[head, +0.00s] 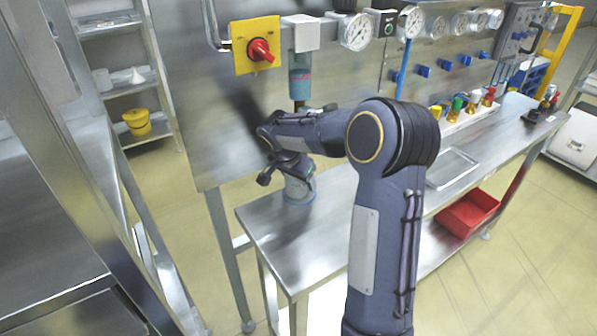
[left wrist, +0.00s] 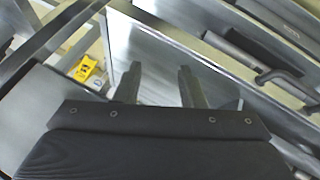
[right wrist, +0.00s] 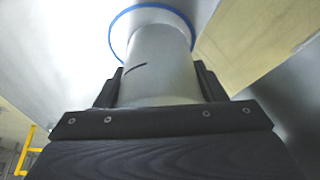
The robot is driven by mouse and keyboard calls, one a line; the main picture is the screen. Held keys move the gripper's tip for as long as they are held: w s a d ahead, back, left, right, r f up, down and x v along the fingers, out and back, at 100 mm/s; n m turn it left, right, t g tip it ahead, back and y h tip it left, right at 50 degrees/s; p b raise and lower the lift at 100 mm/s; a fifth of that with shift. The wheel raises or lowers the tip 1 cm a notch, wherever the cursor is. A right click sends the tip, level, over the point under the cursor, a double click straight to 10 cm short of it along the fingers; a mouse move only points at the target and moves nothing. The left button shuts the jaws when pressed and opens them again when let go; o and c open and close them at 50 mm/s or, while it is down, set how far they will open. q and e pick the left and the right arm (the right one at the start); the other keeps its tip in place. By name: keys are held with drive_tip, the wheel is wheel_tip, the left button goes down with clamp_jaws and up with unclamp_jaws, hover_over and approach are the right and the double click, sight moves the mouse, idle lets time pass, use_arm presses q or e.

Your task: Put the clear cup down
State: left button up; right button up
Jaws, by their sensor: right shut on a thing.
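The clear cup (head: 299,189) is a greyish, see-through cylinder, upright at the near left end of the steel bench (head: 262,222). My right gripper (head: 288,168) is shut on its upper part. The right wrist view shows the cup (right wrist: 157,65) between the two fingers, with a dark curved mark on its side. A pale disc with a blue edge (right wrist: 113,34) shows at the cup's far end; I cannot tell whether it belongs to the cup. Whether the cup touches the bench is unclear. My left gripper (left wrist: 158,85) is open and empty, away from the cup.
A steel panel with gauges (head: 357,31) and a red switch (head: 261,50) stands behind the bench. A shallow tray (head: 452,168) and a rack of coloured bottles (head: 466,116) are farther right on it. A red bin (head: 468,213) sits below. Bare bench surrounds the cup.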

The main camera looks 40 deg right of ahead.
drive_tip(key=shift+s, duration=0.25)
drive_tip(key=shift+s+d, duration=0.15)
drive_tip(key=shift+s, duration=0.15)
drive_tip(key=shift+w+a, duration=0.25)
drive_tip(key=shift+f+b, duration=0.2)
drive_tip(key=shift+b, duration=0.1)
drive_tip(key=o, duration=0.7)
drive_tip(key=shift+s+d+r, duration=0.1)
drive_tip(key=shift+d, duration=0.05)
use_arm(q)
drive_tip(key=shift+s+d, duration=0.25)
drive_tip(key=shift+s, duration=0.15)
use_arm(e)
drive_tip(key=shift+o, duration=1.2)
